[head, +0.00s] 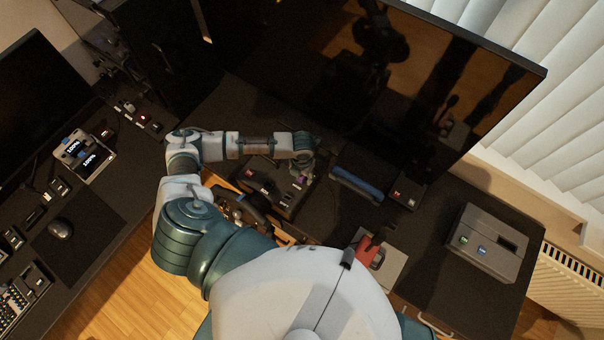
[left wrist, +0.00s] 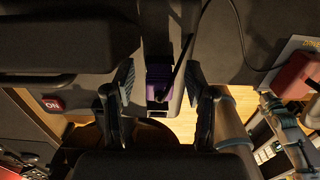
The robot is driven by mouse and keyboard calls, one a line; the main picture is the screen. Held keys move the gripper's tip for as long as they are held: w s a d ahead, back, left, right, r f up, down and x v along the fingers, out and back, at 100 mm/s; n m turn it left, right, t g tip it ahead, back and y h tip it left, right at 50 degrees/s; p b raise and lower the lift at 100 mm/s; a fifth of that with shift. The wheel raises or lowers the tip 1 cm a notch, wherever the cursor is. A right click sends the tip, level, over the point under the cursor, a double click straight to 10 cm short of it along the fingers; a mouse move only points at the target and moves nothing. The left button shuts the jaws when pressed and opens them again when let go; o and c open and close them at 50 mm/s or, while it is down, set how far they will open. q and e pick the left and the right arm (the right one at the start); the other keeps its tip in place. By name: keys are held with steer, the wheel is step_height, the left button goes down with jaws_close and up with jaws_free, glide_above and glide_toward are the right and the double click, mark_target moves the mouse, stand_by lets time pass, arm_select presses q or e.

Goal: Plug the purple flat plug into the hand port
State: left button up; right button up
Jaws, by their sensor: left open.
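The purple plug (left wrist: 158,76) shows in the left wrist view between the two fingers, with a dark cable running up and right from it. It sits at the edge of a dark grey unit. In the head view a small purple patch (head: 300,181) shows on the black wheel base (head: 268,182). My left gripper (head: 304,160) is just above that patch. In the left wrist view its fingers (left wrist: 158,95) are open, one on each side of the plug, with gaps showing. I cannot make out the hand port. My right gripper is not in view.
A large monitor (head: 400,70) stands behind the desk. A blue-edged black bar (head: 357,185), a small box with a red button (head: 406,192) and a grey box (head: 487,243) are to the right. A red part (head: 368,250) stands on a pale plate. A red ON button (left wrist: 53,103) is left.

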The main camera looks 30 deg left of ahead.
arm_select(q)
step_height(320, 180, up, 12)
stand_by(0.4)
steer(key=shift+f, duration=0.15)
stand_by(0.4)
